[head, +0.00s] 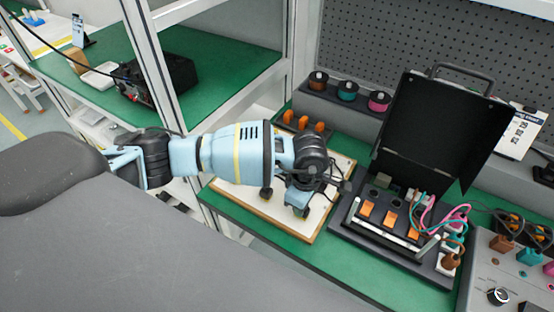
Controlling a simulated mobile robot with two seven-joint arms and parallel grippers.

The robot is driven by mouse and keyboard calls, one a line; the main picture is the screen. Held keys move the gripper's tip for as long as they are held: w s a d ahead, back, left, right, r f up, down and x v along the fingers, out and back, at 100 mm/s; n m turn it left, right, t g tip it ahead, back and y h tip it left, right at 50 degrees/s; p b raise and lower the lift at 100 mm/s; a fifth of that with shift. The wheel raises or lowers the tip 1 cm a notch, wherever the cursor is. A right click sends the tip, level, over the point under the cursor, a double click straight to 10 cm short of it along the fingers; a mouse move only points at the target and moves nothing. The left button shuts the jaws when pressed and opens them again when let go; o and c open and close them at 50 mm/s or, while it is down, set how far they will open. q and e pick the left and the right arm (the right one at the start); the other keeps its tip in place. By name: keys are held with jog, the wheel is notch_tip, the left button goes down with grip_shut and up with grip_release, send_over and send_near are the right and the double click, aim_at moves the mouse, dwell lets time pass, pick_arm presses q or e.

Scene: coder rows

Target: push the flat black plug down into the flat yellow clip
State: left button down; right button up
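My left arm reaches in from the left over a pale board (243,196) on the green bench. My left gripper (300,208) points down near the board's right part. It is small and partly covered by its own wrist, so I cannot tell whether its fingers are open or shut, or on what. A small black piece with yellow at its foot (266,194) stands on the board, left of the gripper. It may be a plug at a yellow clip, but I cannot tell how they sit together. My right gripper is not in view.
An open black case (441,135) with orange parts and pink and teal cables stands right of the board. A rack with orange pieces (303,122) and several spools (347,90) stand behind. A grey control panel (500,275) is at lower right. Green bench shows in front.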

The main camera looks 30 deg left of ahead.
pick_arm(q)
jog(key=shift+f, duration=0.25)
dwell(0.8)
jog(key=c, duration=1.3)
grip_release()
jog(key=shift+o, duration=0.2)
jog(key=shift+r, duration=0.1)
notch_tip(320, 180, up, 8)
jog(key=shift+f, duration=0.15)
